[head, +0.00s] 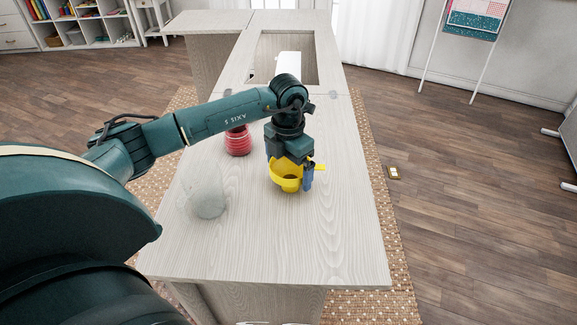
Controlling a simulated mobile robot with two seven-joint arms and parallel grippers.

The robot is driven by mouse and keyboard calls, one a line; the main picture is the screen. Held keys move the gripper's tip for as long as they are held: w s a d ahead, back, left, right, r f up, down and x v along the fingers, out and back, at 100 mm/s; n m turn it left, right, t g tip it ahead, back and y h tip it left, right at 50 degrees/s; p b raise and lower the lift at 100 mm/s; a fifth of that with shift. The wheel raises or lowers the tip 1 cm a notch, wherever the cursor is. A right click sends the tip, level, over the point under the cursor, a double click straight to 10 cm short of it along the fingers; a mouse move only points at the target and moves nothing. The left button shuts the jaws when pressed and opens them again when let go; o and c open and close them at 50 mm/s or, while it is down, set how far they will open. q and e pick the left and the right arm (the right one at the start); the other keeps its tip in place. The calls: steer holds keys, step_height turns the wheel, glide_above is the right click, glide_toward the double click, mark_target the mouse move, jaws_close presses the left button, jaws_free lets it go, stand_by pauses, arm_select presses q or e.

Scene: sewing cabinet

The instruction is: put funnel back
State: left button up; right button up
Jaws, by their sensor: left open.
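A yellow funnel (284,183) is on or just above the light wooden cabinet top, right of its middle. My left gripper (292,178) is right over the funnel and points down. Its one visible finger is at the funnel's right side, and its other finger is hidden. The jaws are open. I cannot tell whether they touch the funnel. My right gripper is not in view.
A red ribbed jar (237,142) stands left of the funnel, partly behind my left arm. A grey translucent round object (210,204) is at the front left. The cabinet top (330,245) is clear at the front. A white machine (288,66) sits in the opening behind.

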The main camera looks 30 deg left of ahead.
arm_select(q)
step_height(320, 180, up, 12)
stand_by(0.4)
stand_by(0.4)
